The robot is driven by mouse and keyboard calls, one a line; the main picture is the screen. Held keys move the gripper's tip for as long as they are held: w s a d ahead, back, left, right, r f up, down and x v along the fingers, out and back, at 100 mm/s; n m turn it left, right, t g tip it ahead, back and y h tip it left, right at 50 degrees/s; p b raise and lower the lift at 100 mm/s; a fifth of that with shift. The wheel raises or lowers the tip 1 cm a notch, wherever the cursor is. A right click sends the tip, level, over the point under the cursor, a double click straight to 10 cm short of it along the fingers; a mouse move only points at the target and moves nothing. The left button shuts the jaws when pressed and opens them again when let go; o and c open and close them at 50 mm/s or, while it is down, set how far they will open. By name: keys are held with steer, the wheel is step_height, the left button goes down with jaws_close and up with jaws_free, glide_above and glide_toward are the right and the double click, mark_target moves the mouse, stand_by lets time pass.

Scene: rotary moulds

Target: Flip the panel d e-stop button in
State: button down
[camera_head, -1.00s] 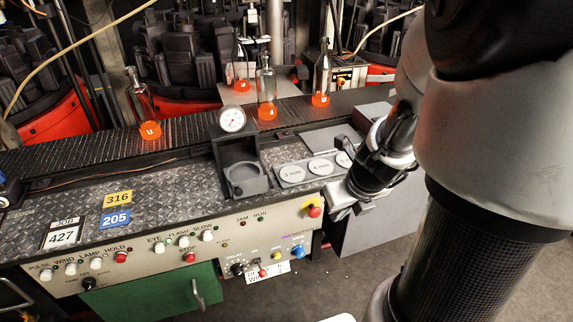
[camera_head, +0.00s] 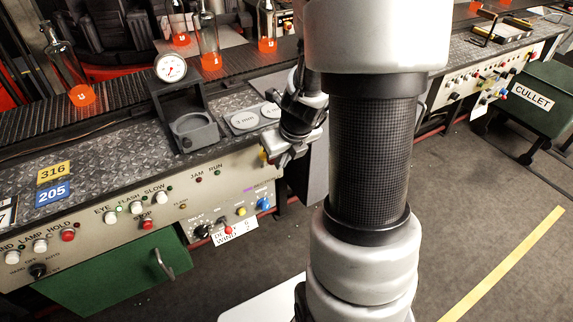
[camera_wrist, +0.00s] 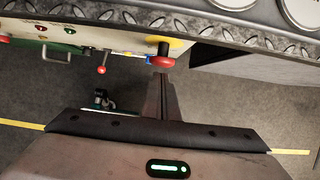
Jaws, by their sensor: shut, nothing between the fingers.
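A red e-stop button on a yellow base (camera_wrist: 161,60) sits at the right end of the near control panel's front face. In the wrist view the tips of my gripper (camera_wrist: 162,78) are right below the button in the picture. The fingers are shut and empty; whether they touch the button I cannot tell. In the head view my gripper (camera_head: 279,160) is beside the panel's right end and hides most of the e-stop. Only a bit of its yellow and red shows there. I cannot read a letter naming this panel.
The near panel (camera_head: 120,215) carries several buttons and a small red-tipped lever (camera_wrist: 101,70). A gauge stand (camera_head: 185,115) and a conveyor with orange-glowing bottles (camera_head: 208,45) are above. Another control panel (camera_head: 480,85) and a green CULLET bin (camera_head: 535,105) stand far right. Floor is open.

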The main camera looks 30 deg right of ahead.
steer(key=shift+w, duration=0.3)
